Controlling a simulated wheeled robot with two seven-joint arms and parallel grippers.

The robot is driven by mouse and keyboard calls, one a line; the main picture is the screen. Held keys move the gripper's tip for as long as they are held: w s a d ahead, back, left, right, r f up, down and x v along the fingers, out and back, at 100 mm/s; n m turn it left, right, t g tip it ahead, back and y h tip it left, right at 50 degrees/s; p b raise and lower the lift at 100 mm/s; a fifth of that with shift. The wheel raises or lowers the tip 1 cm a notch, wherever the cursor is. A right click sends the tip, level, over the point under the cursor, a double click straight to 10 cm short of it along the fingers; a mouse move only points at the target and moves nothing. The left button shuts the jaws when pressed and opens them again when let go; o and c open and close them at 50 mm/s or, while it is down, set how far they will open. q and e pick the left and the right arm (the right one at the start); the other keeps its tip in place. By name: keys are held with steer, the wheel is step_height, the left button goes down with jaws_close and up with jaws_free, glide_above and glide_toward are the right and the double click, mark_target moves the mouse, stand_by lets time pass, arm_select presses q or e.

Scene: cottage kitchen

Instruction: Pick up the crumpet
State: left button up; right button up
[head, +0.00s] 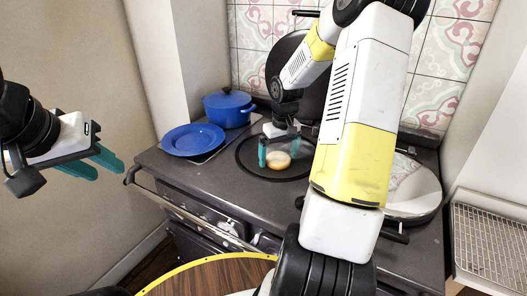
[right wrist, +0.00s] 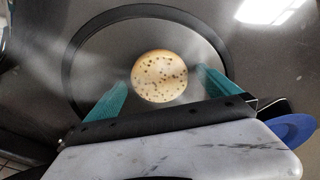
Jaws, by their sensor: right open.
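The crumpet (head: 278,160) is a round, pale golden disc lying on the dark round hotplate (head: 250,167) of the range. In the right wrist view the crumpet (right wrist: 159,76) shows its holed top. My right gripper (head: 279,153) is open, with its teal fingers on either side of the crumpet. In the right wrist view the right gripper's fingertips (right wrist: 160,80) flank the crumpet, with a gap visible on each side. My left gripper (head: 108,167) is at the far left, away from the range, with its two teal fingers apart and nothing between them.
A blue plate (head: 193,139) and a blue lidded pot (head: 229,108) stand on the range left of the hotplate. A raised dark round lid (head: 283,62) is behind it. A closed shiny lid (head: 412,190) is at right. A rail (head: 190,212) runs along the front.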

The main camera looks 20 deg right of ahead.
steer(key=c, duration=1.1)
steer(key=shift+o, duration=0.2)
steer(key=shift+r, duration=0.1)
